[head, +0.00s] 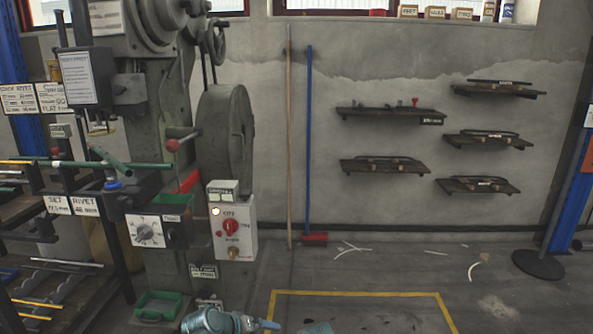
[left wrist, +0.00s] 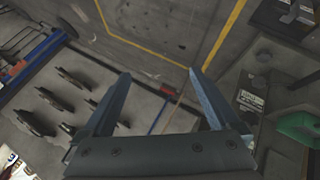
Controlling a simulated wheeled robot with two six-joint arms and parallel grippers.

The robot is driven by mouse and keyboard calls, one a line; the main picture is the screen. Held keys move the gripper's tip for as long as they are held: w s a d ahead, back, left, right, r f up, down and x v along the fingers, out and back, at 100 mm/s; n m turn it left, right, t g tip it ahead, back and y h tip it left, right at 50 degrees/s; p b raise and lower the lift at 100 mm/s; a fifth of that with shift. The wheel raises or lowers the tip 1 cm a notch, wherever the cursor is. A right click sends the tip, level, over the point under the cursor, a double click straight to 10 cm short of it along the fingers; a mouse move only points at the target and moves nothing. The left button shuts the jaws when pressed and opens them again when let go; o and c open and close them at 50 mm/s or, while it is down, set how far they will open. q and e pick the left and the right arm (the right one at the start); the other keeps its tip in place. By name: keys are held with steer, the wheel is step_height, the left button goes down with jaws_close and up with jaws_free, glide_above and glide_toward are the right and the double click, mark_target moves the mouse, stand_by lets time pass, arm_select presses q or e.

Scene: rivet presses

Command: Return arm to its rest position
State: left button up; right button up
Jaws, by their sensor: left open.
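Part of my left arm (head: 215,321) shows at the bottom edge of the head view, in front of the press base, with a blue finger pointing right. My left gripper (left wrist: 159,73) is open in the left wrist view. Its two blue fingers are spread wide with nothing between them. The floor and wall show beyond them. I see no right gripper.
The grey rivet press (head: 226,135) stands at left, with a control box (head: 232,226) carrying a red knob. A green tray (head: 158,306) sits at its foot. Yellow lines (head: 350,293) mark the floor. Wall shelves (head: 390,113) hang at right.

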arm_select(q)
steer(key=s+a+f+m+g+y, duration=0.2)
steer(key=s+a+f+g+y, duration=0.4)
steer(key=s, duration=0.4)
steer(key=s+d+m, duration=0.4)
steer(key=s+d, duration=0.1)
steer(key=d, duration=0.5)
step_height(320, 180, up, 38)
steer(key=p, duration=3.7)
steer(key=shift+s+g+y+p, duration=0.3)
steer(key=shift+s+g, duration=0.05)
steer(key=shift+g, duration=0.05)
